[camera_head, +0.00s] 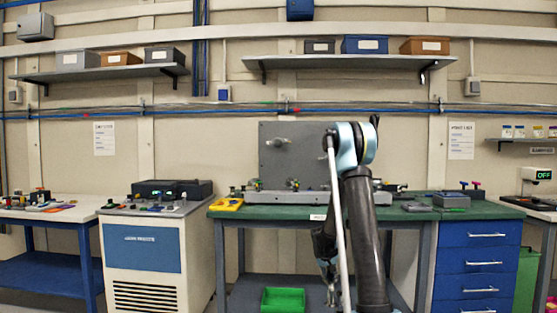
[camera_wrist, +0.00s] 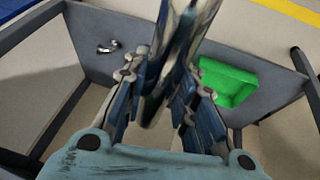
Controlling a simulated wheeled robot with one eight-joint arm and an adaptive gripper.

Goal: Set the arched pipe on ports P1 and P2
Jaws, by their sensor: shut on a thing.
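My gripper (camera_wrist: 165,78) is shut on a shiny metal pipe (camera_wrist: 186,28) in the wrist view. The pipe runs between both fingers and out of the top of the picture, so its arch and ends are cut off. In the head view a long pale rod (camera_head: 337,220) runs steeply down in front of my arm; I cannot tell for certain that it is the held pipe. My gripper there is low in front of the bench, mostly behind my arm. A grey upright panel (camera_head: 300,136) on the bench carries a metal fitting (camera_head: 279,143). Port labels P1 and P2 are not readable.
The green-topped bench (camera_head: 262,212) has a lower shelf with a green bin (camera_head: 283,299), also in the wrist view (camera_wrist: 228,82). A small metal fitting (camera_wrist: 108,46) lies on that shelf. A yellow tray (camera_head: 227,204) sits at the bench's left; blue drawers (camera_head: 477,265) stand right.

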